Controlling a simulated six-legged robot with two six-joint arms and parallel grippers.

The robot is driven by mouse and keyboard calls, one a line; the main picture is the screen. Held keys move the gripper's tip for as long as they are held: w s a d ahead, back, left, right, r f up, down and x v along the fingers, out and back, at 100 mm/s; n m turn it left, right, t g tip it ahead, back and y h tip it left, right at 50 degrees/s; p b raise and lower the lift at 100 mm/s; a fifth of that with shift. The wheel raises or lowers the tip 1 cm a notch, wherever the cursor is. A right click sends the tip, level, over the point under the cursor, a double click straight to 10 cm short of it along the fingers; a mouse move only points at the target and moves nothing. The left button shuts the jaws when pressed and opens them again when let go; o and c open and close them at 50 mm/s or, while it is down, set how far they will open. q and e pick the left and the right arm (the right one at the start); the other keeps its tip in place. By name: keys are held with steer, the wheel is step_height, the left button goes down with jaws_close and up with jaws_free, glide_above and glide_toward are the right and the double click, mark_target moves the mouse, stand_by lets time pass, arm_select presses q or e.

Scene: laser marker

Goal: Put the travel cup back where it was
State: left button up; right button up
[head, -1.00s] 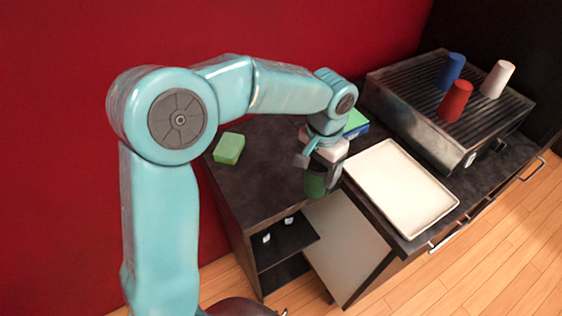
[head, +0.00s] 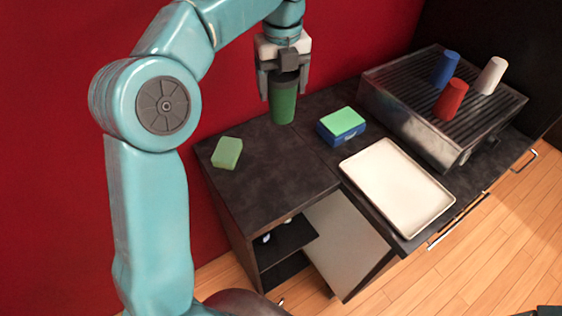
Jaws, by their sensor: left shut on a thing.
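The travel cup (head: 283,104) is green with a dark top. It is upright, over the back part of the dark counter (head: 265,180) near the red wall. My left gripper (head: 284,84) is above it, pointing down, with its fingers shut on the cup's upper part. I cannot tell whether the cup's base touches the counter. My right gripper does not show clearly; only a dark part is at the bottom right corner.
A green sponge (head: 227,153) lies left of the cup. A blue and green box (head: 341,125) is right of it. A white tray (head: 397,187) lies further right. Blue (head: 446,69), red (head: 451,100) and white (head: 491,76) cups stand on a ribbed metal machine (head: 405,108).

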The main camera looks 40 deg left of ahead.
mark_target(282, 112)
arm_select(q)
step_height(282, 112, down, 20)
steer(key=shift+w+a+r, duration=0.1)
steer(key=shift+w+r, duration=0.05)
steer(key=shift+w+b, duration=0.1)
steer(key=shift+b, duration=0.2)
steer(key=o, duration=0.7)
steer(key=shift+f, duration=0.25)
step_height(282, 112, up, 12)
steer(key=shift+r, duration=0.25)
